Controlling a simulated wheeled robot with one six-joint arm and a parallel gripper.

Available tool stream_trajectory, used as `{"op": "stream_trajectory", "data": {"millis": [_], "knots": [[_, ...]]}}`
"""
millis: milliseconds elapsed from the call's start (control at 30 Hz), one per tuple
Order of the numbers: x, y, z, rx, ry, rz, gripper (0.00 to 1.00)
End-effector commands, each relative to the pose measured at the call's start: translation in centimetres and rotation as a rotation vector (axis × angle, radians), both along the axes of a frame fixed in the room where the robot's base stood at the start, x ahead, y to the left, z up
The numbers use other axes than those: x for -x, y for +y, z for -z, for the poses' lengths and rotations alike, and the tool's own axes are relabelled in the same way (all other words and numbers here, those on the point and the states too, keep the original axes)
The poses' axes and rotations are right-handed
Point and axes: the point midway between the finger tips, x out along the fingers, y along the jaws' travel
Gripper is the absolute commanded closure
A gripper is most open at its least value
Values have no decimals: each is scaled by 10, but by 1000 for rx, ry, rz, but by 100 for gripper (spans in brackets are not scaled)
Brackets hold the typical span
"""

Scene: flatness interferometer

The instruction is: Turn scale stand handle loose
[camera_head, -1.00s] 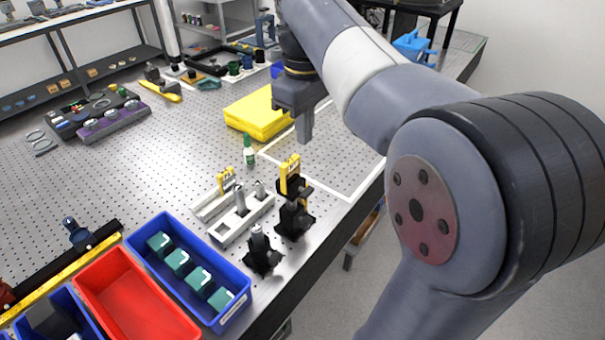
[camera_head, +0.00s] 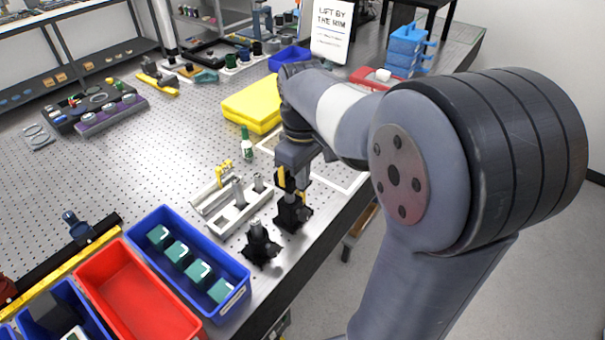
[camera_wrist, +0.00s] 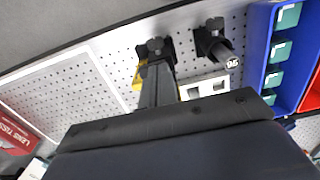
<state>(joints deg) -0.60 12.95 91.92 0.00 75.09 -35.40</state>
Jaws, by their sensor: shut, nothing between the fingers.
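The scale stand (camera_head: 293,214) is a black stand with a yellow scale (camera_head: 282,178), upright near the table's front edge in the head view. My gripper (camera_head: 298,184) is over the stand's upper part and hides much of it. In the wrist view, the shut, empty fingers (camera_wrist: 158,88) point at the black stand (camera_wrist: 156,46), whose dark knob-like parts show just beyond the tips. A bit of yellow shows left of the fingers. I cannot tell which part is the handle, or whether the fingers touch it.
A second black post stand (camera_head: 260,246) is close by, also in the wrist view (camera_wrist: 213,40). A grey block with posts (camera_head: 232,218) lies left of the scale stand. A blue bin (camera_head: 152,264) and red bin (camera_head: 120,295) stand front left. A yellow case (camera_head: 248,106) lies behind.

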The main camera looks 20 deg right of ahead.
Motion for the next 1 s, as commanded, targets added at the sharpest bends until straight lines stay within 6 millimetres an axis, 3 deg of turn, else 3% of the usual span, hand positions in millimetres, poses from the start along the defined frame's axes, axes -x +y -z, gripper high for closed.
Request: {"op": "stream_trajectory", "data": {"millis": [1000], "knots": [[3,4,2,107,-78,-2,100]]}}
